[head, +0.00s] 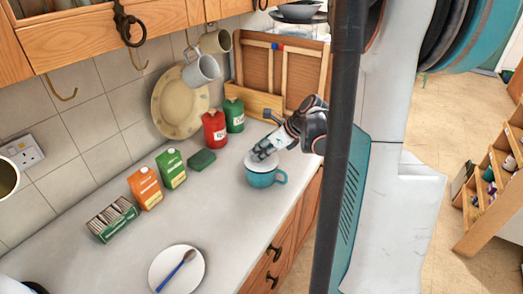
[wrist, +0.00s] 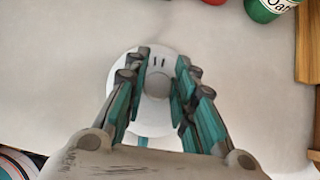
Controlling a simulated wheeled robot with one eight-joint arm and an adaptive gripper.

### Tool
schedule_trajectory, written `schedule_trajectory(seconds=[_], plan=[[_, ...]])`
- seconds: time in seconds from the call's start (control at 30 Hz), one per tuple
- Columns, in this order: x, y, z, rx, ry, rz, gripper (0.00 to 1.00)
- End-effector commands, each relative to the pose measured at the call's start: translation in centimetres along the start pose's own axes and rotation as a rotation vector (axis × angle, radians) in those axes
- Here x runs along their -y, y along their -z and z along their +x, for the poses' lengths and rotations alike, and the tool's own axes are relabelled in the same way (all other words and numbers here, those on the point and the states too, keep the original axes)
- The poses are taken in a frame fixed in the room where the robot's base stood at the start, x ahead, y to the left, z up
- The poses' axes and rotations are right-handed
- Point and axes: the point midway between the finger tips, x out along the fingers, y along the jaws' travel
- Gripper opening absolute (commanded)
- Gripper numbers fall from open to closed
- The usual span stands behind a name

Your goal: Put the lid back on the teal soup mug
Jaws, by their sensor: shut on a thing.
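The teal soup mug (head: 263,180) stands upright on the worktop with its handle to the right. My gripper (head: 264,152) is directly above it, pointing down. In the wrist view my gripper (wrist: 159,75) is shut on the white round lid (wrist: 157,110), with its fingers on either side of the central knob. The lid (head: 254,164) is at the mug's mouth in the head view, mostly under the fingers. I cannot tell whether it rests on the rim or hovers just above. A bit of teal (wrist: 142,141) shows below the lid in the wrist view.
Behind the mug stand a red canister (head: 215,130) and a green canister (head: 234,114). A green sponge (head: 201,160) and cartons (head: 145,187) are to the left. Worktop around the mug is clear.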

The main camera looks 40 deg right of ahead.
Motion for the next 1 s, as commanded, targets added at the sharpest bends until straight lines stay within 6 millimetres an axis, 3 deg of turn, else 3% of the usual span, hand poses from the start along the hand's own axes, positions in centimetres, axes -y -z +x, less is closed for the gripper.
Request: schedule_trajectory(seconds=[0.27,0.3,0.4,0.63,0.77,1.0], plan=[[0.00,-0.01,-0.01,0.000,0.000,0.000,0.00],[0.00,-0.01,-0.01,0.000,0.000,0.000,0.27],[0.00,-0.01,-0.01,0.000,0.000,0.000,0.48],[0.00,-0.01,-0.01,0.000,0.000,0.000,0.48],[0.00,-0.01,0.00,0.000,0.000,0.000,0.68],[0.00,-0.01,0.00,0.000,0.000,0.000,0.68]])
